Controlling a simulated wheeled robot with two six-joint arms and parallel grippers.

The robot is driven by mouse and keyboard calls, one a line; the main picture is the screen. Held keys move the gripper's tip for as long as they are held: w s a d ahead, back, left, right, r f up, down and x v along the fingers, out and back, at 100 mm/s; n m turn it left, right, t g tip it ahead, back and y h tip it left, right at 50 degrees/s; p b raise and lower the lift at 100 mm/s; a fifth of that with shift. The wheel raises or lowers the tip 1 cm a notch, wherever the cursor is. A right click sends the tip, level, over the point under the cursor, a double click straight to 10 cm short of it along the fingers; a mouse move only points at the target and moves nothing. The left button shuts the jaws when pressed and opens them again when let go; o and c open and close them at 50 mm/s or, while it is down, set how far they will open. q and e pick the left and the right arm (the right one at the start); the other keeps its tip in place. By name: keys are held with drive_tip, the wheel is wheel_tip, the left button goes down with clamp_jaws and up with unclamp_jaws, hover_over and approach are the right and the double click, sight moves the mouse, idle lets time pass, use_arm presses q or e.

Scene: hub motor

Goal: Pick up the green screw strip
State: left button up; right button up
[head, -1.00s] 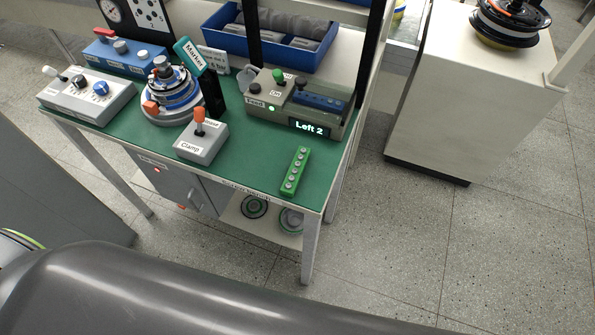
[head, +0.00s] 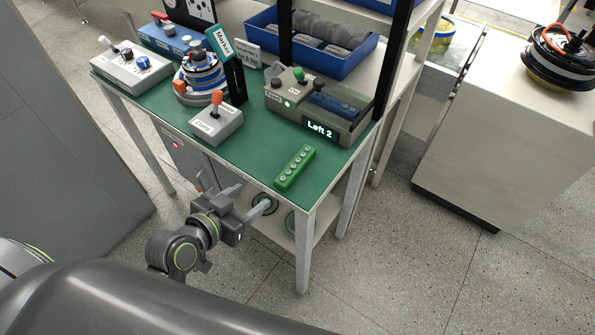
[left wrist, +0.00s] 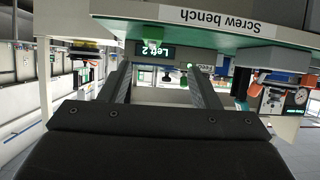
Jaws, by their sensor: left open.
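The green screw strip (head: 294,168) lies flat on the green top of the screw bench (head: 245,162), near its front right corner. Several round screw heads show along it. My left gripper (head: 249,200) is open and empty, in front of the bench's front edge and below its top, to the left of the strip and apart from it. In the left wrist view its two fingers (left wrist: 161,80) stand wide apart with nothing between them. The bench edge with its label (left wrist: 210,17) appears upside down there. My right gripper is not in view.
A grey feeder box (head: 318,112) with a "Left 2" display stands behind the strip. A clamp switch box (head: 216,124) is to its left. Bench legs (head: 304,250) and a lower shelf are near my gripper. Open floor (head: 395,265) lies to the right.

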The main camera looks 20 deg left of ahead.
use_arm(q)
wheel_tip(320, 180, up, 2)
drive_tip(key=p, duration=0.2)
approach(291, 168)
drive_tip(key=x, duration=0.5)
drive_tip(key=shift+w+a+r, duration=0.15)
drive_tip(key=shift+r, duration=0.05)
drive_tip(key=shift+d+f+p+x, duration=0.1)
drive_tip(key=shift+p+x, duration=0.25)
drive_tip(key=shift+x, duration=1)
drive_tip(key=shift+d+f+p+x, duration=0.15)
drive_tip(key=shift+p+x, duration=0.2)
drive_tip(key=shift+x, duration=0.95)
drive_tip(key=shift+a, duration=0.1)
drive_tip(key=c, duration=1.1)
